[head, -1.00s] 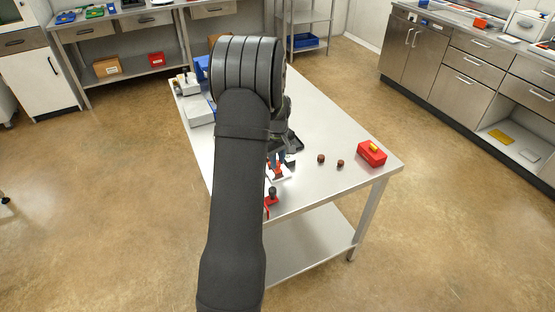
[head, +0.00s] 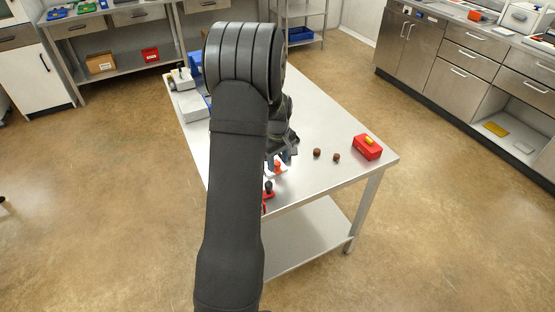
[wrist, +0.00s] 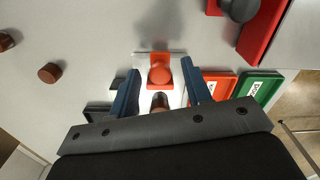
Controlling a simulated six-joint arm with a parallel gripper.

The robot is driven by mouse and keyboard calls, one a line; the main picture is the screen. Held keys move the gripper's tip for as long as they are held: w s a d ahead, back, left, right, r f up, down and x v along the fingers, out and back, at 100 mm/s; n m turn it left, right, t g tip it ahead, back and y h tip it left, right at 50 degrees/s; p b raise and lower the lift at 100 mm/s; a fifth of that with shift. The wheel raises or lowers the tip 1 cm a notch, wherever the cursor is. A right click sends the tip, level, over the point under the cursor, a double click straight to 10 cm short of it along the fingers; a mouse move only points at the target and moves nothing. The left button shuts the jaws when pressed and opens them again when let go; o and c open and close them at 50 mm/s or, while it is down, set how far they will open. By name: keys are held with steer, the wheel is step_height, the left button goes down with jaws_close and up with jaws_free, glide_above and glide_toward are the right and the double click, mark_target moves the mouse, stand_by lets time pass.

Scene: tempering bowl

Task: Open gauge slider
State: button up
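The gauge is a bright white plate (wrist: 147,100) with an orange-red slider block carrying a round knob (wrist: 160,73). A brown round piece (wrist: 160,102) sits on the plate closer to my gripper body. My gripper (wrist: 160,69) is open, with one blue finger on each side of the slider block and gaps on both sides. In the head view the orange slider (head: 277,166) and part of the white plate show under my gripper (head: 284,158). My arm hides much of the table's left part there.
A red piece with a dark knob (wrist: 238,8) stands nearby. Brown pieces (head: 317,153) and a red box (head: 367,148) lie right, with clear tabletop between.

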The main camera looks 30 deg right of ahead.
mark_target(278, 164)
step_height(278, 164, up, 18)
steer(key=shift+f, duration=0.25)
stand_by(0.3)
stand_by(0.4)
step_height(278, 164, down, 18)
steer(key=shift+r, duration=0.2)
steer(key=shift+w, duration=0.25)
steer(key=shift+r, duration=0.1)
